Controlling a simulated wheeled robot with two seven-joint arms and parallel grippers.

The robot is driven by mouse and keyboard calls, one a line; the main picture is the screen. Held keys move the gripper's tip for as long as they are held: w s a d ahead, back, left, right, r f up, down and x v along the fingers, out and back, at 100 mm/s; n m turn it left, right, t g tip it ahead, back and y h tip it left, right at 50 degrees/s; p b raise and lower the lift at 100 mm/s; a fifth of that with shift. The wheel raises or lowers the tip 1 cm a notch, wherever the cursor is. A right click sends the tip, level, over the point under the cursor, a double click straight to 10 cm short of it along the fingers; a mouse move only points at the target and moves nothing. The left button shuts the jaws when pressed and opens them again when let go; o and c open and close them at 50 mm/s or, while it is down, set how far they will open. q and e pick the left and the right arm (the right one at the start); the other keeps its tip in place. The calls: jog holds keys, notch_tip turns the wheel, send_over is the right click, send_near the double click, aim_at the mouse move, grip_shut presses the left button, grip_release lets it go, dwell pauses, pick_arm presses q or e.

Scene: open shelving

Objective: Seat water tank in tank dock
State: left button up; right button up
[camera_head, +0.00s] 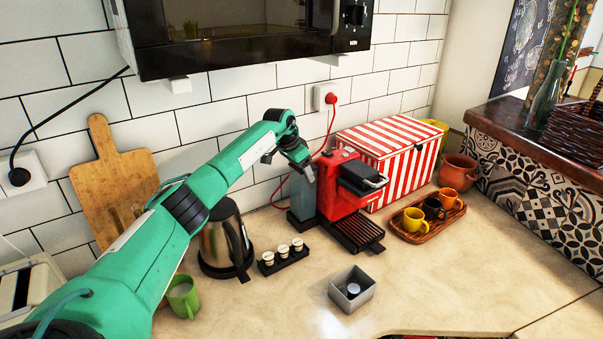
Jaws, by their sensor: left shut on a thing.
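The red coffee machine (338,187) stands on the counter in the middle right of the view. The water tank (301,197) is a grey-blue, see-through upright block at the machine's left side. My left gripper (308,172) reaches down from above and is shut on the tank's top. The tank dock (300,226) looks like the dark base at the machine's lower left, just below the tank. The tank looks upright over it. I cannot tell whether the tank's bottom touches the dock. My right gripper is not in view.
A steel kettle (226,240) and a black holder with capsules (282,257) stand left of the machine. A striped box (400,160) is behind it at the right. A cup tray (428,232) and a grey bin (352,289) stand nearby. A microwave (240,35) hangs above.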

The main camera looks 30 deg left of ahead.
pick_arm(q)
jog(key=shift+f, duration=0.85)
jog(key=o, duration=1.4)
jog(key=shift+f, duration=0.2)
jog(key=o, duration=0.5)
jog(key=shift+r, duration=0.1)
